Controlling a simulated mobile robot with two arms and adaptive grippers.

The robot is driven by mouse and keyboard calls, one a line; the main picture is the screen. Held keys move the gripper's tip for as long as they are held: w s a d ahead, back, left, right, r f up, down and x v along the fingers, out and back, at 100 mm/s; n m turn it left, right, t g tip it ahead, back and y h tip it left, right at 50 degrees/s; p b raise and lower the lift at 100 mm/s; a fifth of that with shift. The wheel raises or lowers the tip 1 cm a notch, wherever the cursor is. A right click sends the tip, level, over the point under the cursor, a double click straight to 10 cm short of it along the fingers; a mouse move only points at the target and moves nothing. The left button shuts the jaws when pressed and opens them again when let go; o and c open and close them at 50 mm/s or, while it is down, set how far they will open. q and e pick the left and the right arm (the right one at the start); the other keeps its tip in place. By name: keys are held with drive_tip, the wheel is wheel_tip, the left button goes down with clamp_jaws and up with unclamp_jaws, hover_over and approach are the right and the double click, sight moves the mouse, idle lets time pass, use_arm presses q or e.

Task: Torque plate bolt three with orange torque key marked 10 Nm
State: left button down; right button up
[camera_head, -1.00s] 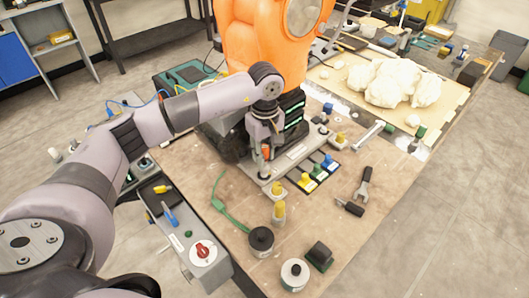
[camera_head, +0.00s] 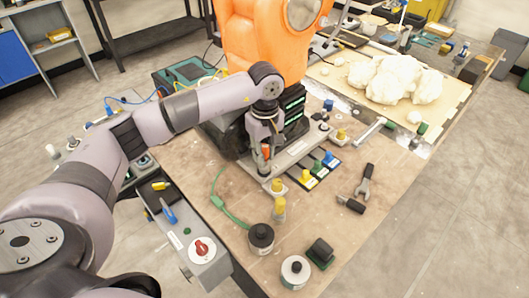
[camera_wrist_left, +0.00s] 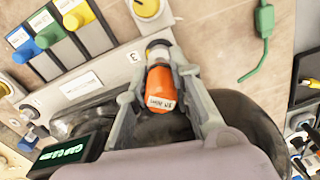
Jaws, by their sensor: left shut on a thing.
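My left gripper (camera_head: 265,150) is shut on the orange torque key (camera_wrist_left: 160,88), which also shows between the fingers in the head view (camera_head: 266,153). The key bears a pale label with small text that I cannot read surely. Its dark lower end stands over the near end of the grey plate (camera_head: 297,148), beside the mark "3" (camera_wrist_left: 135,56). The plate also shows in the wrist view (camera_wrist_left: 95,78). Bolt three is hidden beneath the key, so I cannot tell whether they touch. My right gripper is not in view.
Yellow, green and blue blocks (camera_head: 320,170) sit in dark slots beside the plate. Yellow-capped pieces (camera_head: 279,207), a black cylinder (camera_head: 261,236) and a dark wrench-like tool (camera_head: 364,186) stand or lie on the wooden table. The orange machine (camera_head: 262,45) rises behind my gripper.

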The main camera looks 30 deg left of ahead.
use_arm(q)
drive_tip(key=shift+f+b, duration=0.15)
drive_tip(key=shift+b, duration=0.2)
idle(0.4)
drive_tip(key=m+b, duration=0.1)
drive_tip(key=m, duration=0.1)
drive_tip(key=m+b, duration=0.2)
drive_tip(key=m, duration=0.1)
drive_tip(key=m+b, duration=0.2)
drive_tip(key=shift+f+m, duration=0.3)
drive_tip(key=shift+m, duration=0.1)
drive_tip(key=shift+s+r+m+b, duration=0.1)
drive_tip(key=shift+m+b, duration=0.4)
drive_tip(key=shift+m, duration=0.2)
drive_tip(key=shift+r+m, duration=0.15)
drive_tip(key=shift+m, duration=0.25)
drive_tip(key=shift+f+m+b, duration=0.2)
drive_tip(key=shift+m+b, duration=0.1)
drive_tip(key=shift+b, duration=0.05)
drive_tip(key=shift+m+b, duration=0.35)
drive_tip(key=shift+m, duration=0.25)
drive_tip(key=shift+r+p, duration=0.2)
drive_tip(key=shift+p, duration=0.1)
drive_tip(key=shift+r, duration=0.15)
